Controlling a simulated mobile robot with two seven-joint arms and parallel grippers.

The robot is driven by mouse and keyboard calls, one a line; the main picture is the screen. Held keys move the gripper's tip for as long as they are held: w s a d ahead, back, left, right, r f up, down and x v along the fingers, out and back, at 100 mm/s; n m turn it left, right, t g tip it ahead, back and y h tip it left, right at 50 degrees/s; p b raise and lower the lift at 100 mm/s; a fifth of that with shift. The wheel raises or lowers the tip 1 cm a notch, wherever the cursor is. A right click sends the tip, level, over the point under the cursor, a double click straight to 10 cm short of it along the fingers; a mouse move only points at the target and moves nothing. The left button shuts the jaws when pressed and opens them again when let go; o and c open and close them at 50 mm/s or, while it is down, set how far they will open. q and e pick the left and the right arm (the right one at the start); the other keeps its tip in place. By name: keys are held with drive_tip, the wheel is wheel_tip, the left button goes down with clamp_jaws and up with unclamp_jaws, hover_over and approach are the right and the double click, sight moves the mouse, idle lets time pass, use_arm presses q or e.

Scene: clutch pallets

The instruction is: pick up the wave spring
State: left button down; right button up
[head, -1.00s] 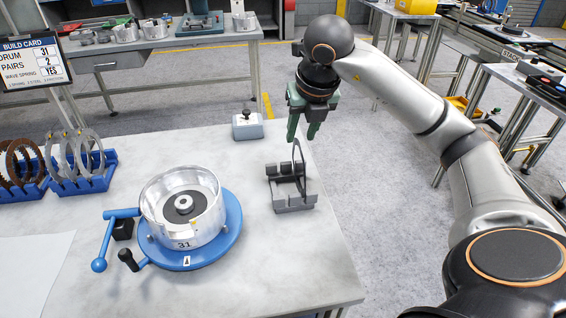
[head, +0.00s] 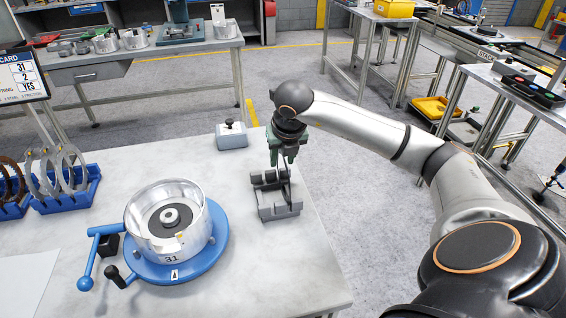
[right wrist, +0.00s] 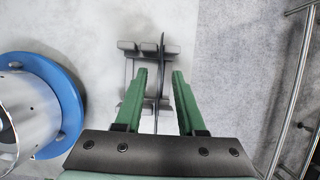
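The wave spring (right wrist: 162,48) is a thin dark ring standing on edge in a grey slotted holder (head: 278,211) near the table's right edge. In the right wrist view I see it edge-on, and the holder (right wrist: 128,69) lies below it. In the head view my gripper largely hides the ring. My right gripper (head: 282,162) points down over the holder. Its green fingers are open, one on either side of the ring in the right wrist view (right wrist: 161,74); I see no clear contact. My left gripper is not in view.
A silver drum (head: 166,226) sits on a blue turntable (head: 213,248) with a crank, left of the holder. A small grey box (head: 232,137) with a black knob stands behind. Blue racks (head: 75,195) hold rings at the left. The table front is clear.

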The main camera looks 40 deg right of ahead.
drive_tip(key=shift+w+f, duration=0.15)
drive_tip(key=shift+f, duration=0.35)
clamp_jaws()
idle(1.1)
